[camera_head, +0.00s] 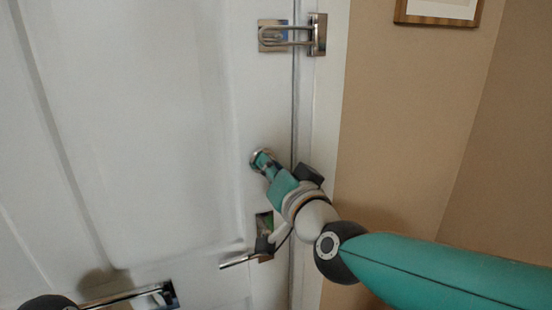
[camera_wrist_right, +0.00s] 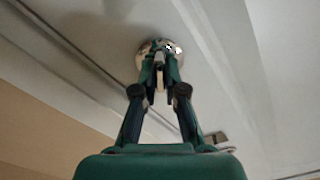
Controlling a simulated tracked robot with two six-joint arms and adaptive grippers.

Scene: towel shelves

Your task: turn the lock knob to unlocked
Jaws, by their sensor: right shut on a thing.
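The lock knob (camera_head: 257,156) is a small round metal fitting on the white door, near its right edge. My right gripper (camera_head: 264,164) reaches it from the lower right. In the right wrist view, the knob's round metal plate (camera_wrist_right: 146,56) shows behind the fingertips, and my right gripper (camera_wrist_right: 160,62) is shut on the knob. The fingers hide the middle of the knob, so its turn angle cannot be told. My left gripper is not in view.
A lever handle (camera_head: 236,261) is below the knob, close to my right wrist. A metal swing-bar latch (camera_head: 285,37) is at the top. A horizontal bar (camera_head: 125,297) is at lower left. A picture frame (camera_head: 438,12) hangs on the tan wall (camera_head: 400,130).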

